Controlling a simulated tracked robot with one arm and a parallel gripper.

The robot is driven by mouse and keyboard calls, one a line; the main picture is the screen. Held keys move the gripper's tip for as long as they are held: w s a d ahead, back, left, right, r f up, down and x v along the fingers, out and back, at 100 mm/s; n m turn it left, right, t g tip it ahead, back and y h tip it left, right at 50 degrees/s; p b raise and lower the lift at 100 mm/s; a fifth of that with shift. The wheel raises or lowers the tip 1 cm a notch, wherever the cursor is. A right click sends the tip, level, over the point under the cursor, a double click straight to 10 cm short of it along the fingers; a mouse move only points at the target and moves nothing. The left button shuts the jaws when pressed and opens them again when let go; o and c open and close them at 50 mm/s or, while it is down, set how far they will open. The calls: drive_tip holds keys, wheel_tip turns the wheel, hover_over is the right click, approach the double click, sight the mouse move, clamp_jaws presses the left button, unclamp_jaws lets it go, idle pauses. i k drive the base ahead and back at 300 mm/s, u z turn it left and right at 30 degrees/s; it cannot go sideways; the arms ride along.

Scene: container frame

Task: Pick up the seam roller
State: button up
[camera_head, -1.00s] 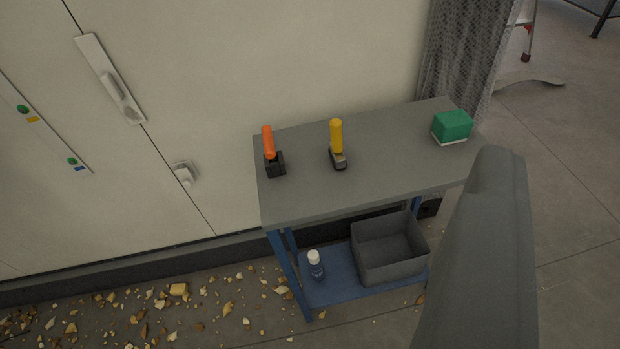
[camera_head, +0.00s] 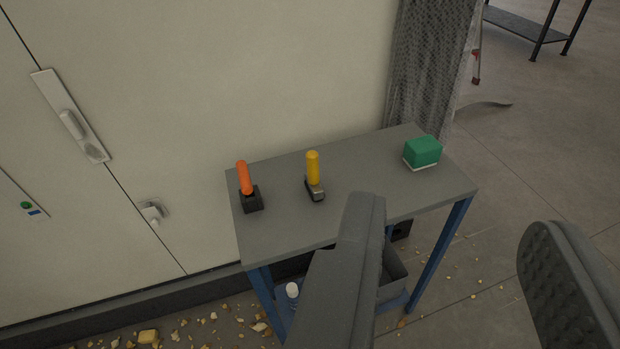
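The tool with an upright yellow handle (camera_head: 313,168) and a small dark, metallic-looking head looks like the seam roller. It stands on the grey top of the workbench (camera_head: 285,225), near the middle. An orange-handled tool (camera_head: 245,180) with a black block-like base stands to its left. A green block with a pale underside (camera_head: 422,152) sits at the right end. My gripper (camera_head: 455,222) is open and empty, its two grey fingers wide apart. The left finger overlaps the bench's front edge in the picture; the right finger is at the right edge. Both tools are apart from the fingers.
A pale wall with a handle plate (camera_head: 70,117) and a latch (camera_head: 152,212) stands close behind and left of the bench. Below, a grey bin (camera_head: 393,272) and a white-capped bottle (camera_head: 292,290) are partly hidden. Rubble (camera_head: 148,336) litters the floor; floor at right is open.

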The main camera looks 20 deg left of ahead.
sight(315, 190)
drive_tip(key=i, duration=0.95)
